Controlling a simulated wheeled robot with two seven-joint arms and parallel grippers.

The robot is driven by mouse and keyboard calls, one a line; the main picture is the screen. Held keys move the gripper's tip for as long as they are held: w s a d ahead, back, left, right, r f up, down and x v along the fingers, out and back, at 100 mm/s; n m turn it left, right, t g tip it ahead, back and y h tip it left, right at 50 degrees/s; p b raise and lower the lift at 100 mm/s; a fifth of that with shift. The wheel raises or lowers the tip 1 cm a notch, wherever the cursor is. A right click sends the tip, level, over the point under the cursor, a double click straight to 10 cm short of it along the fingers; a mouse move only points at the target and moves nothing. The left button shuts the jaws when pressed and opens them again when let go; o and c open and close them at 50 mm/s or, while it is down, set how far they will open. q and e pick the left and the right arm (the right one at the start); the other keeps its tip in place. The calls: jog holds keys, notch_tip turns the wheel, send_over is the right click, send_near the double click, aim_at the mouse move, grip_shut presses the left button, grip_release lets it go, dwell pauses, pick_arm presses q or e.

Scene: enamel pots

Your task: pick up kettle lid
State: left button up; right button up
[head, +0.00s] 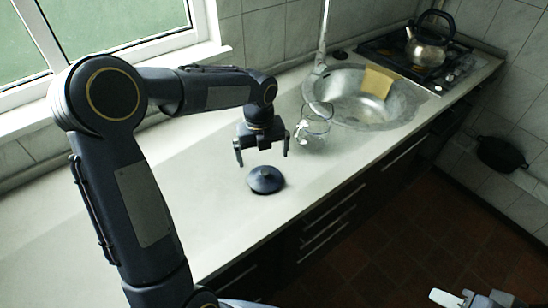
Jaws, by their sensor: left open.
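A dark blue-grey lid (265,181), a shallow cone with a small knob on top, lies on the pale counter (170,215). I take it to be the kettle lid. My left gripper (263,154) hangs just above the lid with its two fingers spread and pointing down. Nothing is between the fingers, and they look apart from the lid. A shiny kettle (426,48) with a dark handle stands on the hob at the far right.
A clear glass jug (313,127) stands right of my left gripper, close to the round metal sink (350,98). A yellow cloth (377,82) lies at the sink's rim. The hob (452,70) is beyond it. A black pan (501,153) hangs on the right wall. The counter left of the lid is clear.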

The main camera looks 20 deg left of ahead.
aim_at(265, 171)
pick_arm(q)
jog(key=w+f+m, duration=0.2)
jog(key=m, duration=0.1)
jog(key=shift+w+a+f, duration=0.1)
jog(key=shift+f, duration=0.25)
jog(key=f, duration=0.2)
jog(key=f+p, duration=0.1)
jog(key=f, duration=0.3)
jog(key=shift+s+f+p, duration=0.15)
jog(key=shift+s+p, duration=0.2)
jog(key=shift+s, duration=0.05)
jog(key=shift+f, duration=0.5)
jog(key=c, duration=0.6)
pick_arm(e)
jog(key=shift+a+r, duration=0.15)
jog(key=shift+r, duration=0.4)
jog(key=shift+a+r, duration=0.15)
jog(key=shift+r, duration=0.35)
